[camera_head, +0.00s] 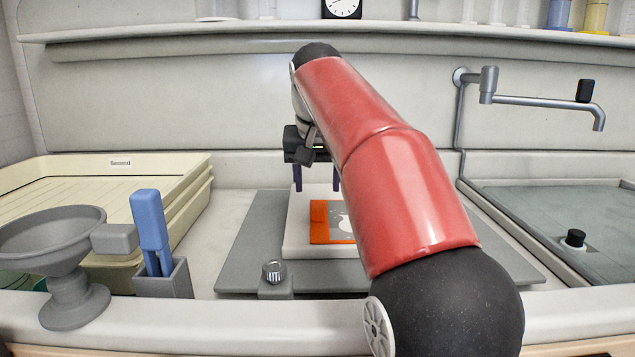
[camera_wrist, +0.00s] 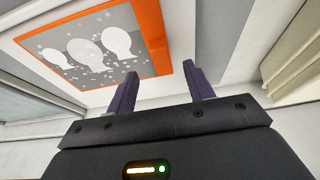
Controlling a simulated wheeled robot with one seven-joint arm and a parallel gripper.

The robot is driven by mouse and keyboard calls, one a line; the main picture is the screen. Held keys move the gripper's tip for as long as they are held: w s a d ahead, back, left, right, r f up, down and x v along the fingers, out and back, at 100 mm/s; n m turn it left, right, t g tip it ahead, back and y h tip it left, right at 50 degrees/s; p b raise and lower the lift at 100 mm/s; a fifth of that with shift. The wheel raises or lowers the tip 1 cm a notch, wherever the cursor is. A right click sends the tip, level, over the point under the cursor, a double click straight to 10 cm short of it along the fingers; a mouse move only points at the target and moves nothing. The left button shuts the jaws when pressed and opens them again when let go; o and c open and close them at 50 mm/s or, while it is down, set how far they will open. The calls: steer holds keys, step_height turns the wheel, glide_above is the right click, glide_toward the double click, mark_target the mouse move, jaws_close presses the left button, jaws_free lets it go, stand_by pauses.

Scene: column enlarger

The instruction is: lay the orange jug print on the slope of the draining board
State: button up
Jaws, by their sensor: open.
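The orange-bordered print (camera_head: 319,225) lies flat on a white raised block (camera_head: 295,236) in the middle of the counter. Its grey centre carries pale rounded shapes, clearer in the wrist view (camera_wrist: 95,48); my arm hides its right part in the head view. My gripper (camera_head: 316,185) points down above the far side of the print. Its two dark purple fingers are apart with nothing between them, as the wrist view (camera_wrist: 160,72) also shows. A cream ribbed surface (camera_head: 60,175) at the left may be the draining board; I cannot tell for sure.
A grey baseboard (camera_head: 250,255) lies under the block, with a small knob (camera_head: 273,272) in front. A grey bowl on a foot (camera_head: 50,240) and a holder with blue tongs (camera_head: 163,280) stand front left. A tap (camera_head: 540,101) overhangs the basin (camera_head: 540,215) at right.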

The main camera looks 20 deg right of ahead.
steer(key=shift+v, duration=1)
steer(key=d+v, duration=0.1)
steer(key=v, duration=0.6)
steer(key=shift+a+r, duration=0.35)
steer(key=shift+a, duration=0.2)
steer(key=shift+s, duration=0.15)
